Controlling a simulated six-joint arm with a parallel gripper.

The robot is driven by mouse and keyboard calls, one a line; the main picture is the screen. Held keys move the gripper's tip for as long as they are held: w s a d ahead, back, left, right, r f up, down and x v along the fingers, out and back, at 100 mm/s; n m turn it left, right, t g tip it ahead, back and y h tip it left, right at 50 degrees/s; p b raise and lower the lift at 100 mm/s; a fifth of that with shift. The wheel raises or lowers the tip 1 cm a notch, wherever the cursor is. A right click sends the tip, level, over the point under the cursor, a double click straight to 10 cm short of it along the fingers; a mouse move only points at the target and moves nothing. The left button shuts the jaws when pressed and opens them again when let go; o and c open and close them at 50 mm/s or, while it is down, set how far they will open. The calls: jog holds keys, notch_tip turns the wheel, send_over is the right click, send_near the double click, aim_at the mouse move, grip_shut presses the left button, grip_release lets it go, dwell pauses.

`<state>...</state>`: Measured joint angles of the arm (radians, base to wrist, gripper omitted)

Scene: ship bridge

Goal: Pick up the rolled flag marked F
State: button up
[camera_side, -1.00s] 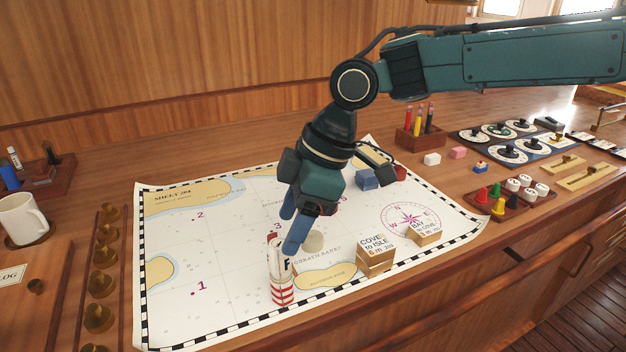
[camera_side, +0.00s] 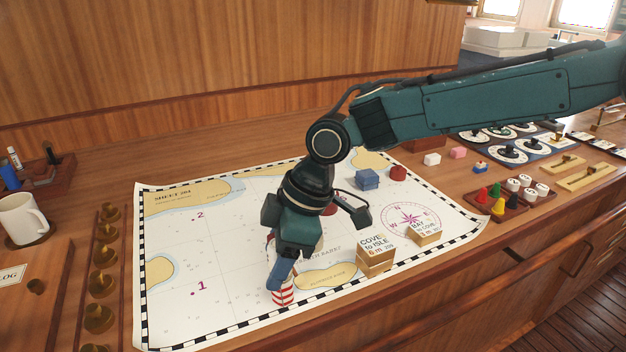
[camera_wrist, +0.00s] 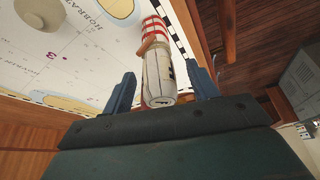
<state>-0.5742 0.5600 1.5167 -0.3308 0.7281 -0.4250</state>
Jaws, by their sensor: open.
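The rolled flag (camera_wrist: 159,75) is a white roll with a dark mark, only partly legible here. It stands in a red-and-white striped holder (camera_side: 284,297) on the chart, which also shows in the wrist view (camera_wrist: 152,27). In the side view most of the roll is hidden behind my gripper (camera_side: 279,276). In the wrist view my gripper (camera_wrist: 161,88) is open, with one blue finger on each side of the roll. There is a visible gap between each finger and the roll.
The chart (camera_side: 180,260) lies flat on the wooden desk. Two lettered boxes, COVE to ISLE (camera_side: 376,255) and BAY to COVE (camera_side: 424,233), stand to the right. A blue block (camera_side: 367,179) and a red piece (camera_side: 398,173) are farther back. The chart's left side is clear.

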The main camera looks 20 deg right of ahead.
jog(key=shift+a+f, duration=0.15)
jog(key=shift+f, duration=0.2)
jog(key=c, duration=1.1)
jog(key=shift+r, duration=0.1)
jog(key=shift+r, duration=4.95)
